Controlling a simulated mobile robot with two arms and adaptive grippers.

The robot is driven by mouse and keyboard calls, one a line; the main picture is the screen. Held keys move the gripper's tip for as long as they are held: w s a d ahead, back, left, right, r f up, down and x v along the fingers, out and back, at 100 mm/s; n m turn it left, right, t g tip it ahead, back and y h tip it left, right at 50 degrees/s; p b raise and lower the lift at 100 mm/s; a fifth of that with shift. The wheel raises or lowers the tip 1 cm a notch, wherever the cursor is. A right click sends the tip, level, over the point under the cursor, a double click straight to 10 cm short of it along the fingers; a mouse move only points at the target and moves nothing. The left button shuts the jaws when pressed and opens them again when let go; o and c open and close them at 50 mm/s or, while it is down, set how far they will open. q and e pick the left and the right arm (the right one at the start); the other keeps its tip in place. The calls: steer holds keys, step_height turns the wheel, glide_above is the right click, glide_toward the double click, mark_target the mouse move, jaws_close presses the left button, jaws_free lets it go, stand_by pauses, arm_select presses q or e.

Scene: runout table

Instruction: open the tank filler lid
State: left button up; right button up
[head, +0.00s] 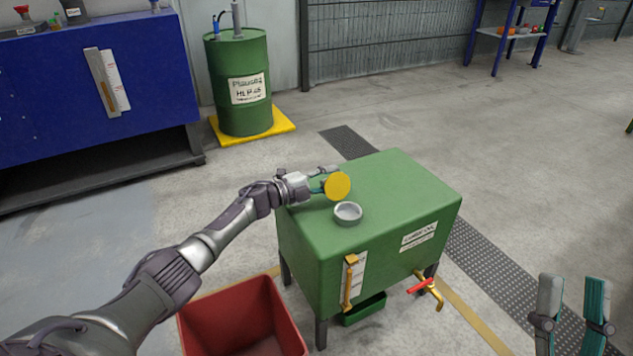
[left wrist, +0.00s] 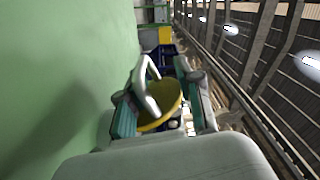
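The green tank (head: 398,185) stands on legs at the centre of the head view. The round yellow lid (head: 337,187) is raised and steeply tilted just behind the neck. My left gripper (head: 321,182) is at the lid's left and back side. In the left wrist view the yellow lid (left wrist: 162,108) lies between its spread fingers; contact is unclear. My right gripper (head: 572,308) is open and empty at the lower right.
A red bin (head: 243,318) stands at the tank's front left. A green drum (head: 239,85) and a blue bench (head: 60,90) stand behind. The tank's right top is clear.

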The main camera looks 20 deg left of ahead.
arm_select(q)
steer(key=v, duration=1.1)
steer(key=shift+s+a, duration=0.25)
